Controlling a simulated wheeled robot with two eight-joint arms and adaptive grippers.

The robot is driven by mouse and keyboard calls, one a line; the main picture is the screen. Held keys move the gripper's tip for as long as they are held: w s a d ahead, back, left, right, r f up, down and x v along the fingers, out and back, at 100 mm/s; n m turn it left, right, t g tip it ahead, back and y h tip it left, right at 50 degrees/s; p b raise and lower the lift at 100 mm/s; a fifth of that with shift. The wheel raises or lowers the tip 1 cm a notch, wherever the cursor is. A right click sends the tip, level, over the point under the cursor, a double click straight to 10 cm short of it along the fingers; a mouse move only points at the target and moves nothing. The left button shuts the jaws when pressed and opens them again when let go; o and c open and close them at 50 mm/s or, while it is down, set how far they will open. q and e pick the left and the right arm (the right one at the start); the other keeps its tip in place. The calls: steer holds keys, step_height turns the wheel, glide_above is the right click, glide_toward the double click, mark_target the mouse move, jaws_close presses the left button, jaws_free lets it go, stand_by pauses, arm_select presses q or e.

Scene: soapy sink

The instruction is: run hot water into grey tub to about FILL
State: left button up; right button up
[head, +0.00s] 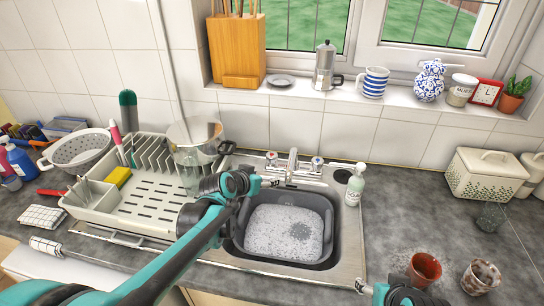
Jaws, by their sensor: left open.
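The grey tub (329,228) sits in the steel sink with white, speckled suds and a darker patch in them. No FILL mark is readable. The tap (292,166) stands behind the tub, with a left handle (271,158) showing red and a right handle (317,163). No stream of water is clearly visible. My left gripper (272,182) is open, just below and in front of the left handle; contact cannot be told. My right gripper (362,286) shows only partly at the bottom edge, right of the sink, and its jaws are unclear.
A dish rack (140,206) with a clear jug (190,150) stands left of the sink. A soap bottle (355,184) stands by its right rear corner. A terracotta pot (424,270) and a speckled cup (480,277) stand at front right. The worktop right of the soap is mostly clear.

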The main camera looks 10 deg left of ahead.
mark_target(270, 157)
arm_select(q)
steer(key=w+a+f, duration=0.1)
steer(key=w, duration=0.3)
steer(key=w+a+f+t, duration=0.1)
steer(key=w+f, duration=0.1)
steer(key=w, duration=0.3)
steer(key=w+a+f+t, duration=0.1)
steer(key=w, duration=0.3)
steer(key=shift+w+f+m+p, duration=0.2)
steer(key=shift+f+m+p, duration=0.05)
steer(key=shift+m+p, duration=0.1)
steer(key=b+x, duration=0.2)
steer(key=x, duration=0.5)
steer(key=shift+r, duration=0.1)
arm_select(e)
steer(key=shift+f, duration=0.6)
arm_select(q)
steer(key=shift+w+d, duration=0.15)
steer(key=shift+w, duration=0.15)
steer(key=c, duration=1.2)
